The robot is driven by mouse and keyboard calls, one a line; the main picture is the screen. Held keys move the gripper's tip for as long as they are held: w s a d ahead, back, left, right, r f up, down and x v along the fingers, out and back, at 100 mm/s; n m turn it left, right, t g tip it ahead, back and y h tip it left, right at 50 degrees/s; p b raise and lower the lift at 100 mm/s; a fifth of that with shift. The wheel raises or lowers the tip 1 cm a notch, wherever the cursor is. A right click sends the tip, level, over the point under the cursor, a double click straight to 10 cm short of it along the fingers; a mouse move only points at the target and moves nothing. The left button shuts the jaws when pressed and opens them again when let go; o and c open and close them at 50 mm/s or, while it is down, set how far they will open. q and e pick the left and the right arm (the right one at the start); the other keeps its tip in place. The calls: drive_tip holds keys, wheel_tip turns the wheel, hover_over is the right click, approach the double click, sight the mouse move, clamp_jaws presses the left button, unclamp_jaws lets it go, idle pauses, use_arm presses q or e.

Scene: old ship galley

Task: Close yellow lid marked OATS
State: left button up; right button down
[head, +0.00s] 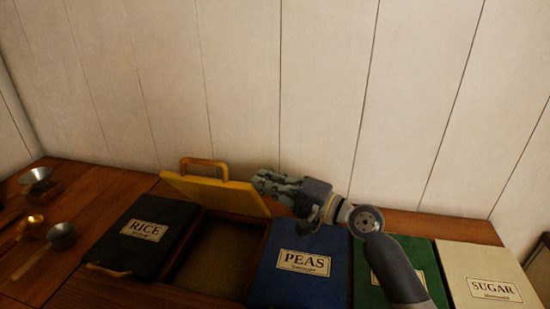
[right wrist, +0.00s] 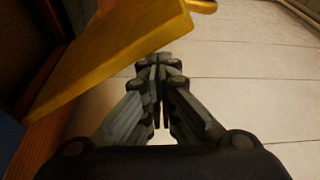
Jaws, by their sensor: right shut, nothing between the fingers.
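The yellow lid (head: 215,193) stands raised and tilted over an open bin (head: 211,254) between the RICE and PEAS lids. Its yellow handle (head: 204,164) is at the upper edge, toward the wall. The OATS label does not show from here. My right gripper (head: 262,182) is shut and empty, with its fingertips close to the lid's right edge. In the right wrist view the shut fingers (right wrist: 158,70) are beside the yellow lid (right wrist: 115,50); I cannot tell whether they touch it. My left gripper is not in view.
A black RICE lid (head: 140,232) lies shut on the left. Blue PEAS (head: 300,285), a green lid (head: 415,252) and cream SUGAR (head: 485,265) lie shut on the right. Metal scoops (head: 61,232) lie at far left. A plank wall (head: 300,90) stands close behind.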

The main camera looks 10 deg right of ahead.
sight(242, 197)
drive_tip(key=s+f, duration=0.1)
drive_tip(key=s+a+f, duration=0.1)
drive_tip(key=s, duration=0.1)
drive_tip(key=s+f, duration=0.1)
drive_tip(key=shift+s+a+f, duration=0.15)
drive_tip(key=shift+s+a, duration=0.05)
drive_tip(key=shift+a, duration=0.05)
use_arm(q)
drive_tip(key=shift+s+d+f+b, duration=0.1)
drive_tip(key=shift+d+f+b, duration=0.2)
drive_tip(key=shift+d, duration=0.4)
use_arm(e)
drive_tip(key=shift+s+a+f, duration=0.3)
drive_tip(key=shift+s+f, duration=0.35)
drive_tip(key=shift+s, duration=0.1)
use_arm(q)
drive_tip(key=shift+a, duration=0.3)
